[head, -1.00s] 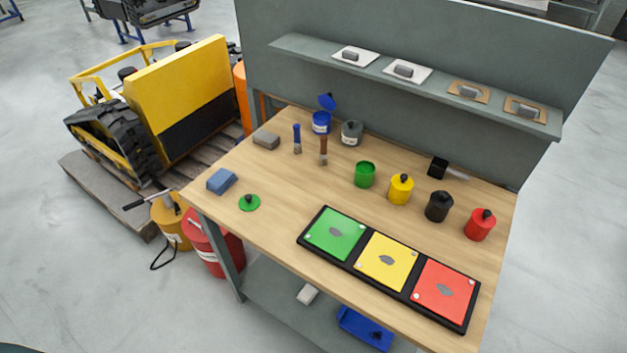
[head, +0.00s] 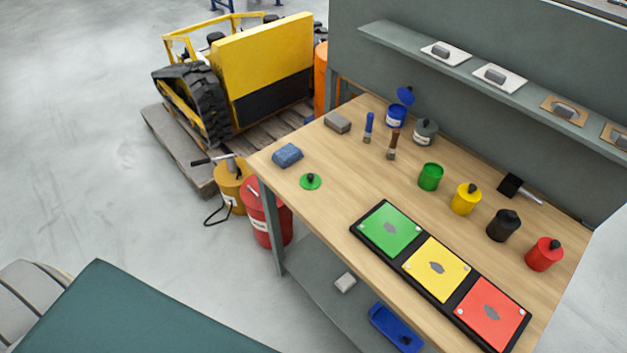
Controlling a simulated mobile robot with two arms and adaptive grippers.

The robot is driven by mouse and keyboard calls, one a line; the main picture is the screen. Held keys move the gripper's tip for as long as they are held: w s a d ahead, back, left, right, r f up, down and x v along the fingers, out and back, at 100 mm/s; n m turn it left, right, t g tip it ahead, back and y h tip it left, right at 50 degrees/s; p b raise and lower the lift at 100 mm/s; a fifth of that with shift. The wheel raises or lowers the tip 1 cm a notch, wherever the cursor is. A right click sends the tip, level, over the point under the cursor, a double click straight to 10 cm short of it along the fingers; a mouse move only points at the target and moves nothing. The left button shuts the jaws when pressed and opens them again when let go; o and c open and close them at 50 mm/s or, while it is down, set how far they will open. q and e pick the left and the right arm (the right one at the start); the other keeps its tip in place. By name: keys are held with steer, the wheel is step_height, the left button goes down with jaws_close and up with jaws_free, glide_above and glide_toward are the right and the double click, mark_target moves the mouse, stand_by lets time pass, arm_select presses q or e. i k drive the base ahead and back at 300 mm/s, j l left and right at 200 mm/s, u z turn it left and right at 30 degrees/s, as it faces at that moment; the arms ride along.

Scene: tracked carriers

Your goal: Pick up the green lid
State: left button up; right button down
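The green lid (head: 311,181) lies flat on the wooden workbench (head: 330,215), near its left front edge. It is a round disc with a dark knob on top. An open green can (head: 430,177) stands upright further right on the bench, with no lid on it. Neither of my grippers shows in the head view.
A blue block (head: 287,155) lies just behind the lid, with a grey block (head: 337,122) and two brushes (head: 393,145) beyond. A black tray with green, yellow and red plates (head: 437,268) lies to the right. Yellow (head: 466,199), black (head: 503,225) and red (head: 544,254) cans stand behind it.

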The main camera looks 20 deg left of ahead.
mark_target(311, 182)
steer(key=z, duration=0.4)
steer(key=j+z, duration=0.45)
steer(key=j, duration=0.2)
steer(key=k+j+z, duration=0.15)
steer(key=j+z, duration=0.3)
steer(key=j, duration=0.2)
